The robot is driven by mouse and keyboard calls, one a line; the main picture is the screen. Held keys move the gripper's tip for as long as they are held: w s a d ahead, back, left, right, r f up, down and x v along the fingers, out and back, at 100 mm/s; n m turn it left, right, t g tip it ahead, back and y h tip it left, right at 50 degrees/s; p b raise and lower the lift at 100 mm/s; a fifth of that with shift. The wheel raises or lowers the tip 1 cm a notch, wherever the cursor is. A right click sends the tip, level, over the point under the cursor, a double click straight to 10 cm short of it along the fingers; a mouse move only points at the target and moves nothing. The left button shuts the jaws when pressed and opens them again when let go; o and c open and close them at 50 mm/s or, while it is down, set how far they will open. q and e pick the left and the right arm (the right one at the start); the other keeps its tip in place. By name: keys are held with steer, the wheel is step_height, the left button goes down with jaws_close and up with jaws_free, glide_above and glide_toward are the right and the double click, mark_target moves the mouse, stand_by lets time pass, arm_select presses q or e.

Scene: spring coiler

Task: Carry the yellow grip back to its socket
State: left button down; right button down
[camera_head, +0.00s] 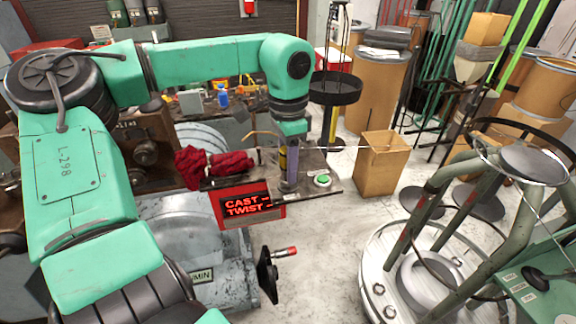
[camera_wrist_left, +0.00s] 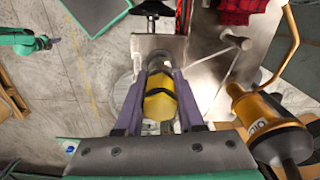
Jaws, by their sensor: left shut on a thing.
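My left gripper (camera_head: 289,183) points down over the bench beside the red cloth. In the left wrist view its two purple fingers (camera_wrist_left: 158,100) are shut on the yellow grip (camera_wrist_left: 158,106), which has dark bands. The fingers hide its sides, and I cannot tell whether its lower end touches anything. A small part of the grip shows beside the fingers in the head view (camera_head: 282,160). I cannot make out the socket. A teal arm (camera_wrist_left: 22,40), apparently my right one, shows small at the left of the left wrist view; its gripper's state is unclear.
The red cloth (camera_head: 215,166) lies left of my left gripper. An orange tool (camera_wrist_left: 262,118) stands close by in the left wrist view. A cardboard box (camera_head: 381,165) stands beyond the bench.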

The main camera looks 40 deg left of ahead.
arm_select(q)
steer(key=shift+a+f, duration=0.1)
steer(key=shift+f, duration=0.45)
steer(key=shift+f, duration=0.1)
steer(key=c, duration=0.5)
jaws_free()
step_height(320, 180, up, 12)
steer(key=shift+r+b, duration=0.2)
steer(key=shift+b, duration=0.5)
steer(key=shift+f, duration=0.1)
